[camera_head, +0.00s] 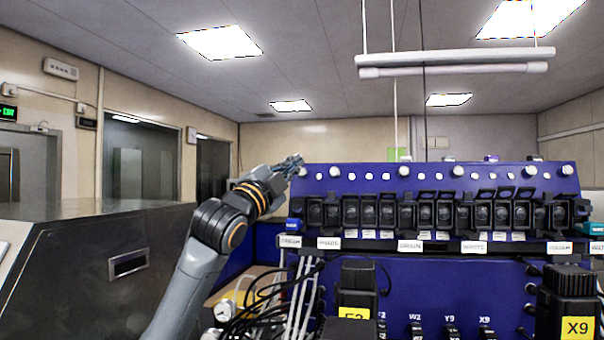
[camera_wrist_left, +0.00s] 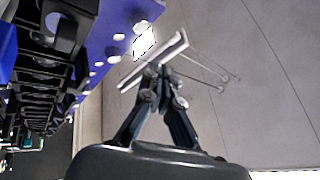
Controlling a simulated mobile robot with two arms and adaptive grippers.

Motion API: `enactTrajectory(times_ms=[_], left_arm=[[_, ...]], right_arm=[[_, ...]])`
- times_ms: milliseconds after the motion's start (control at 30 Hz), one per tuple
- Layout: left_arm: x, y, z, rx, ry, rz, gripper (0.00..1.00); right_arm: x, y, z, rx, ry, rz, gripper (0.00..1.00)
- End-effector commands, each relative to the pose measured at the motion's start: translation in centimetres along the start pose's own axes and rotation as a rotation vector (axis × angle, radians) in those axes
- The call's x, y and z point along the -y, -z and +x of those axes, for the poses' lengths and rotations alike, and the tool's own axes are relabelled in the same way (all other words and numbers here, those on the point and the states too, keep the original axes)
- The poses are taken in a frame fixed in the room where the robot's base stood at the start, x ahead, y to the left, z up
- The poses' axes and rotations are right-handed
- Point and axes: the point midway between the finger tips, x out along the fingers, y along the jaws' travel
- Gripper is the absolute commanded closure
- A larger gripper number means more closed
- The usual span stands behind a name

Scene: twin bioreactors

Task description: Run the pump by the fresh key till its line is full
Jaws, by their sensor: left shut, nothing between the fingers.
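The blue bioreactor panel (camera_head: 440,178) carries a row of white round keys of two sizes along its top. Below them runs a row of black pump heads (camera_head: 425,213). White labels (camera_head: 329,243) sit under the pumps; their print is too small for me to tell surely which one is fresh. My left gripper (camera_head: 294,162) is at the panel's upper left corner, close to the leftmost large key (camera_head: 303,171); contact cannot be told. In the left wrist view its fingers (camera_wrist_left: 160,72) are shut and empty, with the panel to the left. Line filling cannot be seen.
Two black motor-like blocks (camera_head: 568,290) with yellow tags stand in front at the lower middle and right. Black cables (camera_head: 265,300) and pale tubes hang at the panel's lower left. A dark cabinet (camera_head: 100,265) stands at the left. A white bar lamp (camera_head: 455,62) hangs above.

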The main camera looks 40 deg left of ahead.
Motion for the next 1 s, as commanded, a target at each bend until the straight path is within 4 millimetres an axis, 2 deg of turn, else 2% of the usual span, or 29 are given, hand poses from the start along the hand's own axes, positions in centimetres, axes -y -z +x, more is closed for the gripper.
enactTrajectory(times_ms=[100, 300, 1000], left_arm=[[-0.7, -0.7, 1.2, 0.001, -0.003, -0.001, 1.00], [-1.5, -1.6, 2.2, 0.001, -0.001, 0.000, 1.00], [-1.8, -1.7, 2.4, -0.001, 0.000, 0.000, 1.00]], right_arm=[[0.4, 0.1, -0.5, -0.001, 0.005, 0.002, 0.60], [0.7, 0.2, -0.9, -0.001, 0.008, 0.003, 0.60], [0.0, -0.3, -0.9, 0.007, 0.001, -0.002, 0.60]])
